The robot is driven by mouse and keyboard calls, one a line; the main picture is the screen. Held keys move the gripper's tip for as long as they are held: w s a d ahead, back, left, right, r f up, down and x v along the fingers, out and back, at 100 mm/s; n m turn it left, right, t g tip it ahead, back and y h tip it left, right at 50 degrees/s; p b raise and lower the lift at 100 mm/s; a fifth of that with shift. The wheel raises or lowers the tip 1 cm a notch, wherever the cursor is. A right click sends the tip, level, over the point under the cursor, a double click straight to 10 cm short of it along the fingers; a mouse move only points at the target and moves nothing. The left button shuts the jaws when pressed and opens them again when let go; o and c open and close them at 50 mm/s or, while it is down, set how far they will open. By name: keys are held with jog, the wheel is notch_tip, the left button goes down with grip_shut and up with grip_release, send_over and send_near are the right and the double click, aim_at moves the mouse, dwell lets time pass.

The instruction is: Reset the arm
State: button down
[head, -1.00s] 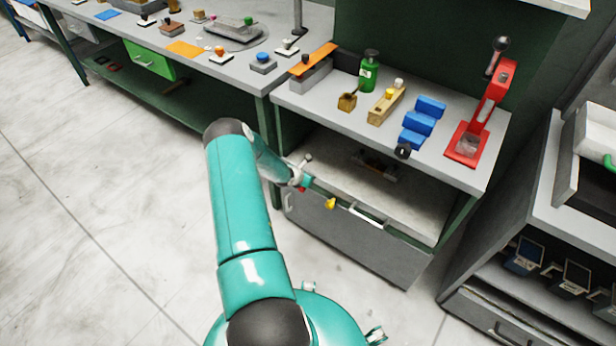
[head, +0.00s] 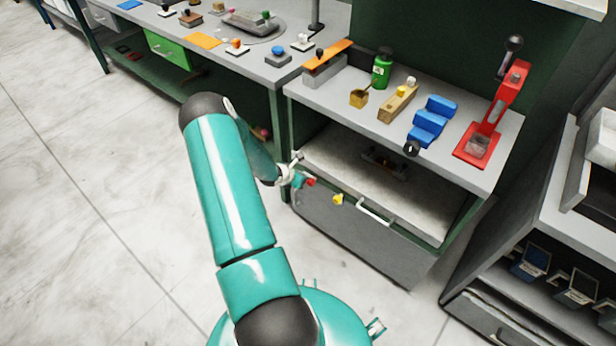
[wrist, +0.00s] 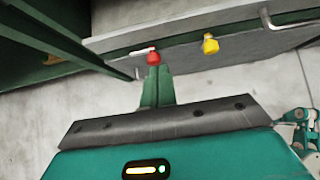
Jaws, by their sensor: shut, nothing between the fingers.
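My teal arm (head: 230,190) reaches up from my body, bends at a dark elbow and comes down in front of the grey drawer below the right bench. My gripper (head: 299,181) is small and partly hidden in the head view. In the wrist view my gripper (wrist: 155,78) shows green fingers shut together with nothing held. A red knob (wrist: 154,57) appears just beyond the fingertips; I cannot tell if they touch. A yellow knob (wrist: 210,43) sits to its right on the drawer front.
The right bench (head: 450,165) holds a green bottle (head: 382,68), a blue stepped block (head: 432,120) and a red press (head: 492,120). The drawer (head: 350,230) has a bar handle. A left bench (head: 240,65) and a right shelf (head: 545,225) flank it. Floor at left is clear.

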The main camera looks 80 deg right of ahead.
jog(key=shift+v, duration=0.85)
jog(key=w+a+r+m+t+h, duration=0.1)
jog(key=w+a+r+m, duration=0.2)
jog(key=w+r, duration=0.55)
jog(key=w+a+r+m, duration=0.2)
jog(key=w+r, duration=0.5)
jog(key=r, duration=0.3)
jog(key=w+a+r+m+t, duration=0.2)
jog(key=w+a+r+m, duration=0.35)
jog(key=a+r, duration=0.9)
jog(key=w+a+r+m+t+y, duration=0.1)
jog(key=a+r+t+y, duration=0.1)
jog(key=a+r, duration=0.5)
jog(key=w+a+r+m+t+y, duration=0.1)
jog(key=w+a+r, duration=0.1)
jog(key=a, duration=0.9)
jog(key=s+a+r+t+y, duration=0.1)
jog(key=s+a+r+y, duration=0.1)
jog(key=a, duration=0.5)
jog(key=s+a+r+t+y, duration=0.1)
jog(key=s+a+y, duration=0.1)
jog(key=a, duration=0.5)
jog(key=s+a+r+t+y, duration=0.1)
jog(key=s+a+r+y, duration=0.1)
jog(key=s+a, duration=0.2)
jog(key=a, duration=0.3)
jog(key=shift+s+a+r+t, duration=0.15)
jog(key=shift+a+r+t, duration=0.15)
jog(key=shift+r, duration=0.05)
jog(key=shift+d, duration=0.15)
